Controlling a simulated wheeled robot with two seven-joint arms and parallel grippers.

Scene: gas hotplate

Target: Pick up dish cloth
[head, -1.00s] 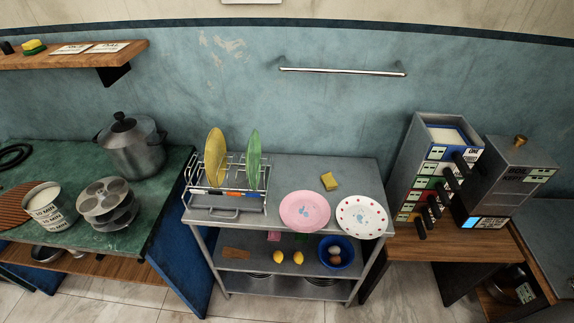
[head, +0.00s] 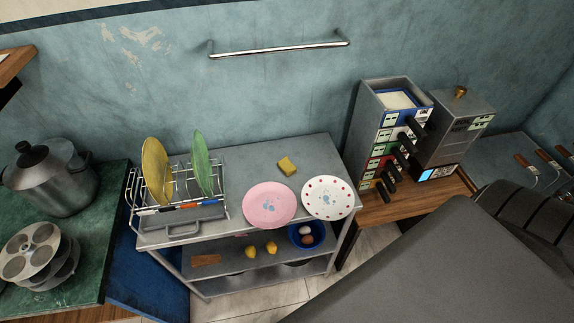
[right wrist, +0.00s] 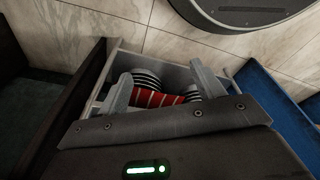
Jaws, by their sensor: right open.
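My right gripper (right wrist: 163,88) is open in the right wrist view, its two grey fingers apart. Between and beyond the fingers is a red striped thing (right wrist: 158,98) that looks like folded cloth; I cannot tell for sure that it is the dish cloth. Black-and-white striped shapes lie beside it. These lie in a pale open box or drawer (right wrist: 101,88), partly hidden by my gripper. I cannot tell whether the fingers touch the red striped thing. No dish cloth is clear in the head view, and my left gripper is not in view.
A metal shelf cart (head: 315,150) holds a dish rack (head: 133,200), a pink plate (head: 268,204), a dotted plate (head: 328,198) and a yellow sponge (head: 287,165). A bare metal rail (head: 280,49) is on the wall. Dispensers (head: 365,130) stand on a wooden table at right.

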